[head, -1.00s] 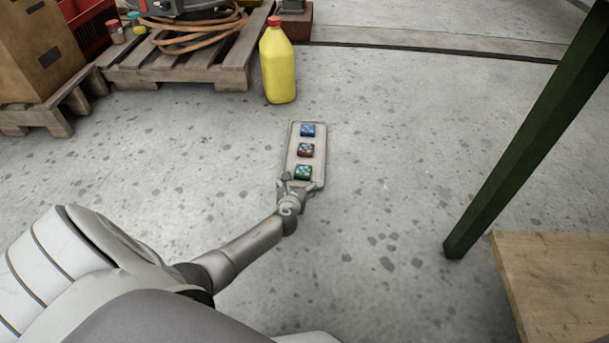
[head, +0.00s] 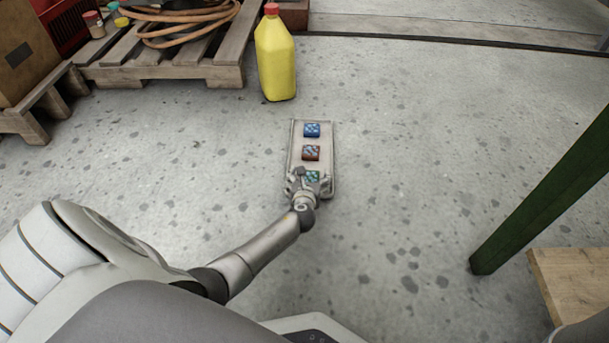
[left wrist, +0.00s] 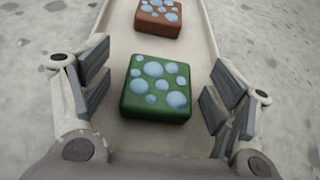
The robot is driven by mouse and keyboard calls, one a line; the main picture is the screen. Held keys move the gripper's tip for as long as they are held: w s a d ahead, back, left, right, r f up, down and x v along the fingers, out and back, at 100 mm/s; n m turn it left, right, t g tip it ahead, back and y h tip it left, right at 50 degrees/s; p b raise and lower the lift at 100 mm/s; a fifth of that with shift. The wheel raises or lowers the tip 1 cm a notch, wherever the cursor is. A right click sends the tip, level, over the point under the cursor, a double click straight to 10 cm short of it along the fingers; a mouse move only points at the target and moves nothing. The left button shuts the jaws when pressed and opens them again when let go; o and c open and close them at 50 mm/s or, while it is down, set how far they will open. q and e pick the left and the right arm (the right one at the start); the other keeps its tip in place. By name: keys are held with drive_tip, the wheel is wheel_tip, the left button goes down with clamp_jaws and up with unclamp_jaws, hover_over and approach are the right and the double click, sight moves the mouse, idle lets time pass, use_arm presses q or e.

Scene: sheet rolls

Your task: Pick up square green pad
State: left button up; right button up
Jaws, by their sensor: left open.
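The square green pad (left wrist: 157,88) has pale blue round dots on top and lies at the near end of a long beige tray on the floor. In the head view the green pad (head: 312,176) is partly hidden by my left gripper (head: 309,178). In the left wrist view my left gripper (left wrist: 157,100) is open, with one finger on each side of the green pad and a visible gap on both sides. The fingers are not touching the pad. My right gripper is not in view.
The tray (head: 328,145) also holds a brown-red pad (head: 311,153) and a blue pad (head: 312,130) in a row beyond. A yellow jug (head: 276,60) stands behind. A wooden pallet (head: 165,72) is at back left, a green post (head: 545,195) at right.

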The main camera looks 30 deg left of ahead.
use_arm(q)
drive_tip(key=shift+s+f, duration=0.2)
drive_tip(key=c, duration=1.2)
drive_tip(key=shift+o, duration=0.2)
